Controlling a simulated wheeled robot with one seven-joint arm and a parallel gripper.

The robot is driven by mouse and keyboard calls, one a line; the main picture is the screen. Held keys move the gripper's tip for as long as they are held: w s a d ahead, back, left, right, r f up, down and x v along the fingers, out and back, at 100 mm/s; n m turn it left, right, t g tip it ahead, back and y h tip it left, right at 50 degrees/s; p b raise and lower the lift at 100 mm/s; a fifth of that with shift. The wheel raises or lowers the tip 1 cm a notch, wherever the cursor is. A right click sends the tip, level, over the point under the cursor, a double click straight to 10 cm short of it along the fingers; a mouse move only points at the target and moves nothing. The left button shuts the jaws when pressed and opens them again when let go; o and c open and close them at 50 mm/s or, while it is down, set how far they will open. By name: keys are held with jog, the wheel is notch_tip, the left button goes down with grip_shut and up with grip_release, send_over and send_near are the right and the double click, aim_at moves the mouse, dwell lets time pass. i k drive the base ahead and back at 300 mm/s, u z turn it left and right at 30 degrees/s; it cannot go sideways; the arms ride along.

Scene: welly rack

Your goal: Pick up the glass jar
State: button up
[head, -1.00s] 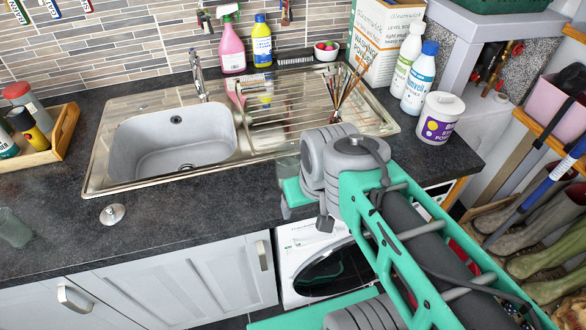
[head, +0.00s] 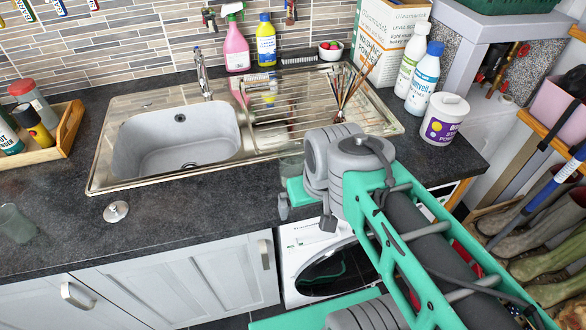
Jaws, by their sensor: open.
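A clear glass jar (head: 291,166) stands on the dark worktop in front of the sink's drainer, partly hidden behind my wrist. A second greenish glass vessel (head: 16,225) stands at the far left of the worktop; I cannot tell for certain which one is the jar meant. My gripper (head: 305,212) is at the worktop's front edge, just nearer than the clear glass. Its grey fingers are apart, with nothing seen between them. My arm hides part of it, and I cannot tell its exact height.
A white tub (head: 443,119) and bottles (head: 422,78) stand to the right. A wooden tray (head: 66,135) and a metal plug (head: 116,211) are left. The front worktop between is mostly clear.

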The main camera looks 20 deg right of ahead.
aim_at(291, 149)
jog(key=u, duration=0.4)
jog(key=k, duration=0.7)
jog(key=u, duration=0.7)
jog(key=i, duration=0.3)
jog(key=u, duration=0.05)
